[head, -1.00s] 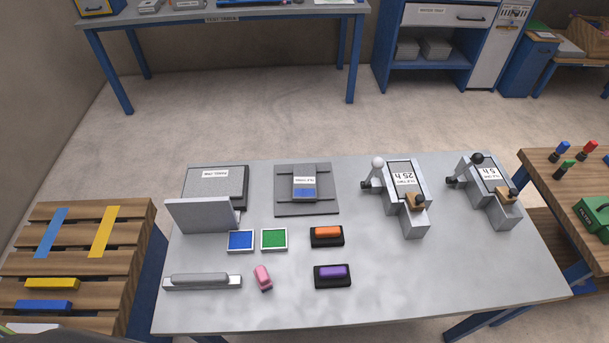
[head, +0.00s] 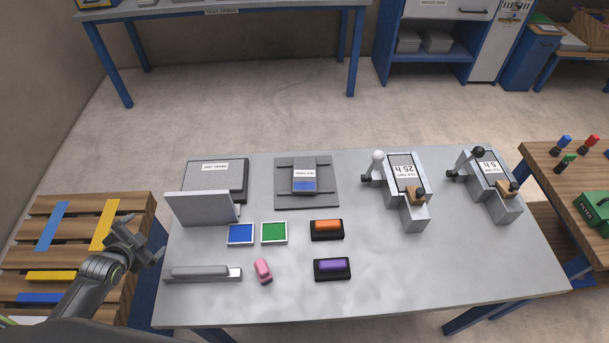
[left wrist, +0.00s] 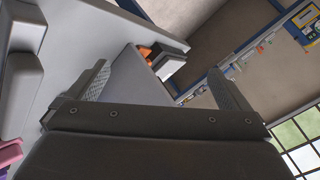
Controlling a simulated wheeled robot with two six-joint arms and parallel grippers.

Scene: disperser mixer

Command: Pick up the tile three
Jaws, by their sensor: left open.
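My left gripper (head: 144,240) is open and empty at the table's left edge, to the left of and nearer than the tile. In the left wrist view its two fingers (left wrist: 160,75) stand wide apart, and I cannot make out the tile there. My right gripper is not in view.
A grey upright panel (head: 200,208) and a labelled slab (head: 215,174) stand between my left gripper and the tile. Blue (head: 240,234) and green (head: 274,232) squares lie in front. Two lever devices (head: 407,190) (head: 489,186) stand right. The front right tabletop is clear.

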